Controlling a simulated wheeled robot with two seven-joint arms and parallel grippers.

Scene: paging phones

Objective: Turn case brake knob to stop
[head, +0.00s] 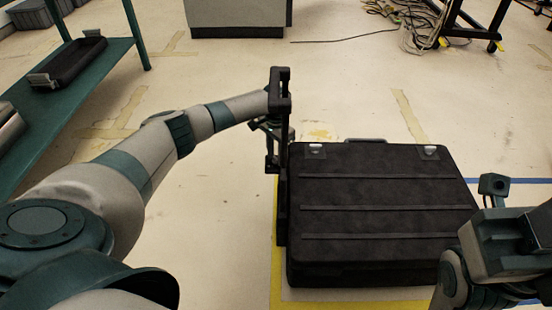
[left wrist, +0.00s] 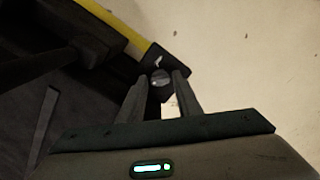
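A large black ribbed case (head: 385,210) lies on the floor, with a black upright post (head: 281,200) along its left side. In the left wrist view, a small round grey knob (left wrist: 160,79) with a pale mark sits on a black bracket (left wrist: 172,62) beside a yellow bar. My left gripper (head: 271,160) points down beside the post. In the left wrist view its two fingers (left wrist: 159,74) stand apart with the knob between their tips; contact is not clear.
A yellow strip (head: 350,304) borders the case, and blue tape (head: 520,180) runs on the floor to its right. A green shelf (head: 90,85) with a black tray (head: 70,62) stands at left. Cables (head: 415,25) lie at the back right. The middle floor is clear.

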